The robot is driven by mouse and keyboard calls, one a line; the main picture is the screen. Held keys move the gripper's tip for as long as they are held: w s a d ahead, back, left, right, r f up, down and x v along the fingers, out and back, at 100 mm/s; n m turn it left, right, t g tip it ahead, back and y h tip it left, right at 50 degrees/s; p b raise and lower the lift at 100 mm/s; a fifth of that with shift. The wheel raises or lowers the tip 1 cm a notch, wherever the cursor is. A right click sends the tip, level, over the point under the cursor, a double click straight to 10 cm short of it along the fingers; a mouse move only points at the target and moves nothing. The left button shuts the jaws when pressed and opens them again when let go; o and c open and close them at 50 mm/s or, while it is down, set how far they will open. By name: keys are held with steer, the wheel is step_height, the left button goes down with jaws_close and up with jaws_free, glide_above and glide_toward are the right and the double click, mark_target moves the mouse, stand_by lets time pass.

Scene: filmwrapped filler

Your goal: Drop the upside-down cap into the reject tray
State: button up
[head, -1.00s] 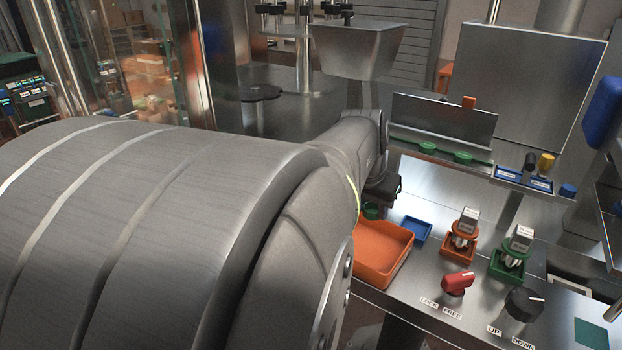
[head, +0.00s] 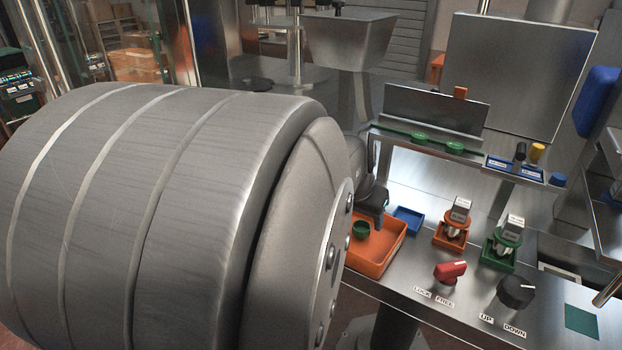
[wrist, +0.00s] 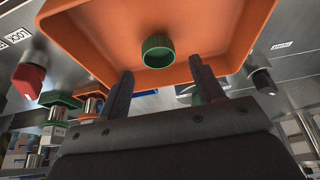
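The green cap (head: 361,229) shows at the back left of the orange reject tray (head: 388,262), with its hollow side up. In the wrist view the cap (wrist: 157,51) is in front of the orange tray floor (wrist: 200,25), just beyond my fingertips and not between them. I cannot tell whether it rests on the floor or is still in the air. My gripper (wrist: 161,68) is open, its two dark fingers wide apart and empty. In the head view my gripper (head: 376,212) is over the tray's back part, partly hidden by my arm.
A small blue tray (head: 408,219) stands right behind the orange one. Orange (head: 455,222) and green (head: 505,240) holders, a red knob (head: 450,271) and a black knob (head: 516,290) stand to the right. Green caps (head: 455,147) sit on the rail behind.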

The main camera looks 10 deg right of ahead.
steer(key=v, duration=1.7)
steer(key=shift+r, duration=0.2)
steer(key=x, duration=1.7)
steer(key=shift+f, duration=0.1)
steer(key=shift+r, duration=0.8)
